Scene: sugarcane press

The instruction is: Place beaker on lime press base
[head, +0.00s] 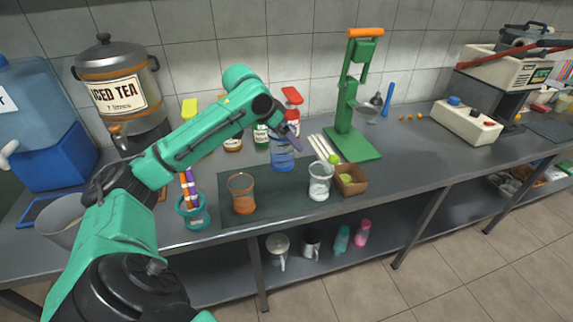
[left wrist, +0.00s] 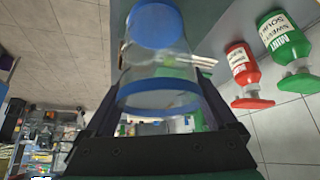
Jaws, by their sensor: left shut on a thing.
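My left gripper (head: 289,134) is shut on a clear beaker with blue bands (head: 282,158). In the left wrist view the beaker (left wrist: 155,62) sits between the two dark fingers (left wrist: 160,98), its blue end pointing away. The head view does not show clearly whether it touches the dark mat below. The green lime press (head: 347,103) with an orange handle stands to its right. Its flat green base (head: 362,148) is bare in the part I see. My right gripper is not in view.
An orange beaker (head: 243,194) and a clear white-rimmed beaker (head: 320,181) stand on the dark mat (head: 270,201). A brown box with limes (head: 351,187) sits in front of the press base. White sticks (head: 322,147) lie left of it. Sauce bottles (head: 292,108) stand behind my gripper.

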